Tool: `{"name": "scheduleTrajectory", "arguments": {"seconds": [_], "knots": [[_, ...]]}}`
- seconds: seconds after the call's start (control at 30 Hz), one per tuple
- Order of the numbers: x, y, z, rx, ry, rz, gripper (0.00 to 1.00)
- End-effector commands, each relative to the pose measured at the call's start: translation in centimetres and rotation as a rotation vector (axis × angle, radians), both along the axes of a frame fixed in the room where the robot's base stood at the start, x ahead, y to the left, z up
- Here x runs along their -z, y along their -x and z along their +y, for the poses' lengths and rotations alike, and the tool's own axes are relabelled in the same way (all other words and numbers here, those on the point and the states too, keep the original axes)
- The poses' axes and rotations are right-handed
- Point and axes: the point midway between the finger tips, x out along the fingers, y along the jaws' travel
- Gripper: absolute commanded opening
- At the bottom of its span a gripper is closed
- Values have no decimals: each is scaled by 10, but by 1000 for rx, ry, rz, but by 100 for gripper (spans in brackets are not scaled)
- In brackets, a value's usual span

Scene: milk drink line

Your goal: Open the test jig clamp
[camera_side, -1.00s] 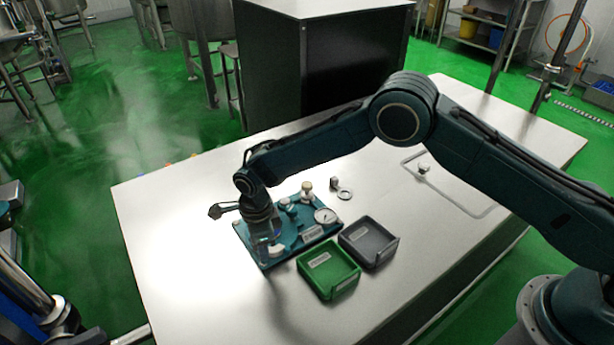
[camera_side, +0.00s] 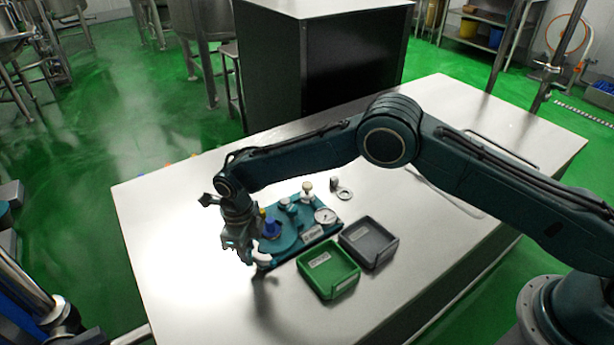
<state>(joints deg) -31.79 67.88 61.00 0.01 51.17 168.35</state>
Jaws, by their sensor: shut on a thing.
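The teal test jig (camera_side: 290,243) lies on the white table, left of the two trays. A blue part (camera_side: 271,228) stands on its round disc, with a small yellow piece beside it. My gripper (camera_side: 247,256) points down at the jig's front left corner. It is shut on the clamp handle; the pale end of the handle (camera_side: 263,258) shows just right of the fingertips. The fingers hide most of the handle, and I cannot tell its exact angle.
A green tray (camera_side: 330,288) and a grey tray (camera_side: 372,262) stand right of the jig. A dial gauge (camera_side: 325,216) and a pale knob (camera_side: 307,186) rise from the jig. A metal ring (camera_side: 344,194) lies behind it. The table left of my gripper is clear.

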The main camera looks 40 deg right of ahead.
Motion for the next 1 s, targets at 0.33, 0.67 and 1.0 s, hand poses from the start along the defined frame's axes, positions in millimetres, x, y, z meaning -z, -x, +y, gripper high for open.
{"name": "scheduleTrajectory", "arguments": {"seconds": [0.33, 0.67, 1.0], "knots": [[-1, 0, 1, -2, -1, -1, 44], [-1, 0, 0, -2, -1, -1, 44], [-25, -1, 0, -2, -1, -3, 44]]}}
